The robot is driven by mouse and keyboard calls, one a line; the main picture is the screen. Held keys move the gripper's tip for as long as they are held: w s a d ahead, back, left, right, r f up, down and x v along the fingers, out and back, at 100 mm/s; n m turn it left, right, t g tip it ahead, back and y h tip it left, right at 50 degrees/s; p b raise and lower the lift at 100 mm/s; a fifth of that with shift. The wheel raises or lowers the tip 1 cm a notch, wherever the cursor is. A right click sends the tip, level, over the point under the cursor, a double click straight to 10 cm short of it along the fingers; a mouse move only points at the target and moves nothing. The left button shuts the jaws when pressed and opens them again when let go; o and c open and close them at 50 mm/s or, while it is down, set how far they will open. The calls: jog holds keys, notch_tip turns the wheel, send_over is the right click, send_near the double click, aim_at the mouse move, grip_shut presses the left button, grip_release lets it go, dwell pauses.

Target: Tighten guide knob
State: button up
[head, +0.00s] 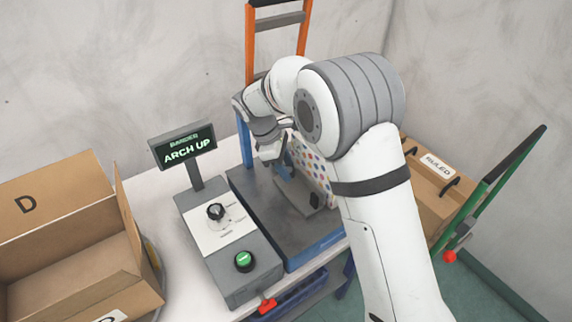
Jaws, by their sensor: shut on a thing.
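My gripper (270,152) points down at the upper part of a blue upright fixture on the dark grey machine bed (262,206). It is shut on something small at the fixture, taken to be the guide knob. The knob itself is hidden by the fingers and wrist, so its turn and seating cannot be told. A grey block (315,199) sits on the bed below and to the right of the gripper. A white panel with colored dots (312,165) stands behind, partly covered by my arm.
A control box left of the bed carries a black dial (215,211) and a green button (244,261). A display (182,147) reads "ARCH UP". An open carton (68,235) stands left. An orange ladder-like frame (278,22), a "RULED" box (432,180) and a green-framed cart (487,195) stand around.

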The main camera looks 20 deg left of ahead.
dwell(0.3)
jog(key=o, duration=1)
jog(key=v, duration=0.7)
jog(key=shift+a+r+b, duration=0.1)
jog(key=shift+r+b, duration=0.3)
